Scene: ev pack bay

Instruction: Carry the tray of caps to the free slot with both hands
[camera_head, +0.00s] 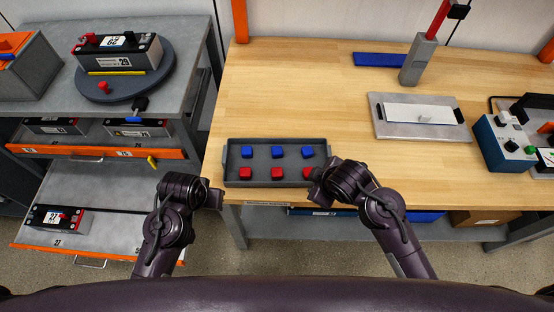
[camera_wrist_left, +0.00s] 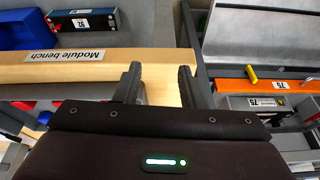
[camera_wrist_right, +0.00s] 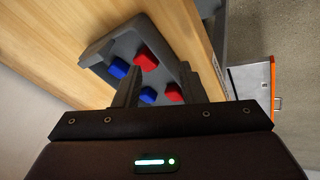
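A dark grey tray (camera_head: 233,162) lies near the front left edge of the wooden bench, holding blue caps and red caps in two rows. It also shows in the right wrist view (camera_wrist_right: 97,55). My right gripper (camera_head: 319,186) is at the tray's right end. Its fingers (camera_wrist_right: 175,82) are apart, with the tray's near end showing between them; I cannot tell if they touch it. My left gripper (camera_head: 219,197) is left of the tray's front left corner and apart from it. Its fingers (camera_wrist_left: 160,82) are apart and empty. I cannot identify the free slot.
The wooden bench (camera_head: 300,95) has clear room behind the tray. A metal plate with a white block (camera_head: 420,113) and a blue control box (camera_head: 503,143) stand right. A grey cart (camera_head: 190,60) with a round turntable (camera_head: 125,85) and open drawers (camera_head: 95,232) is left, across a gap.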

